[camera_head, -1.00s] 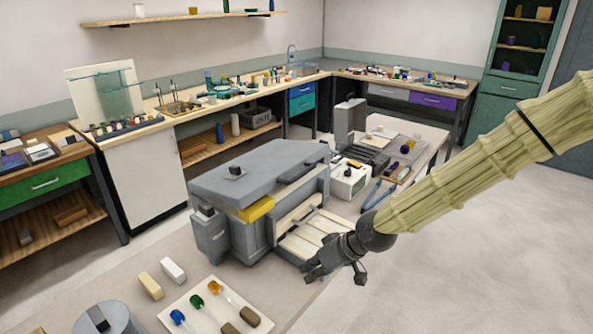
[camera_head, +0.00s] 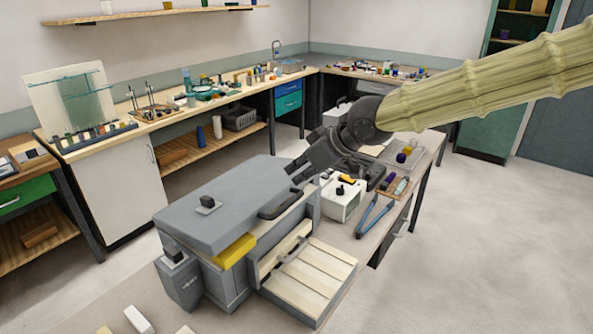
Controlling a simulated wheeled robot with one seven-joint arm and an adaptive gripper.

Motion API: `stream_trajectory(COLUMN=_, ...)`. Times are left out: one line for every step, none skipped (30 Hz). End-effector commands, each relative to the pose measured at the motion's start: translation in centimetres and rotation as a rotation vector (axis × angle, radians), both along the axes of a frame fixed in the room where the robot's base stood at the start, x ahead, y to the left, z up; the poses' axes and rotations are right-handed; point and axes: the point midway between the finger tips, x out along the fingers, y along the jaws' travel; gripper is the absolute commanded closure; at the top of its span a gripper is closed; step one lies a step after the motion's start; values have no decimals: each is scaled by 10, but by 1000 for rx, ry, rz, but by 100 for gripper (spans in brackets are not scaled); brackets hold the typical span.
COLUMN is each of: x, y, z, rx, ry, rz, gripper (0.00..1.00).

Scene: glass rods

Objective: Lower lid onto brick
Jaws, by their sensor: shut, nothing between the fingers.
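The lid (camera_head: 205,212) is a thick grey slab over a grey box-shaped kiln (camera_head: 228,285), with a small dark knob block on top. A dark curved handle (camera_head: 286,204) is at its right edge. A yellow brick (camera_head: 236,250) sticks out from under the lid's front edge, at the top of the kiln; whether the lid bears on it I cannot tell. My dark gripper (camera_head: 293,174) is shut and empty, above and just behind the handle at the lid's back right; it appears apart from the lid.
A slatted pale door or shelf (camera_head: 305,275) sticks out at the kiln's front right. Open floor lies at far right.

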Motion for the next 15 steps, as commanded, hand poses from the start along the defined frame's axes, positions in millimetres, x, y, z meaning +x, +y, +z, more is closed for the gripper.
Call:
stream_trajectory(x=2, y=4, z=-4, rx=-3, ry=1, rz=1, gripper=100)
stream_trajectory(x=5, y=7, z=-8, rx=-4, ry=4, rz=1, gripper=100)
stream_trajectory(x=10, y=10, z=-13, rx=-4, ry=5, rz=1, gripper=100)
stream_trajectory(x=15, y=13, z=-18, rx=-3, ry=6, rz=1, gripper=100)
stream_trajectory(x=19, y=16, z=-23, rx=-3, ry=8, rz=1, gripper=100)
stream_trajectory(x=25, y=20, z=-29, rx=-3, ry=11, rz=1, gripper=100)
stream_trajectory(x=29, y=22, z=-33, rx=-4, ry=13, rz=1, gripper=100)
stream_trajectory(x=33, y=25, z=-37, rx=-3, ry=14, rz=1, gripper=100)
stream_trajectory(x=36, y=29, z=-43, rx=-3, ry=17, rz=2, gripper=100)
stream_trajectory(x=39, y=32, z=-46, rx=-2, ry=17, rz=4, gripper=100)
stream_trajectory(x=41, y=35, z=-50, rx=-3, ry=18, rz=4, gripper=100)
stream_trajectory(x=44, y=37, z=-55, rx=-3, ry=19, rz=4, gripper=100)
stream_trajectory(x=46, y=40, z=-58, rx=-2, ry=19, rz=3, gripper=100)
stream_trajectory(x=48, y=42, z=-60, rx=-3, ry=19, rz=4, gripper=100)
stream_trajectory(x=49, y=45, z=-63, rx=-3, ry=18, rz=4, gripper=100)
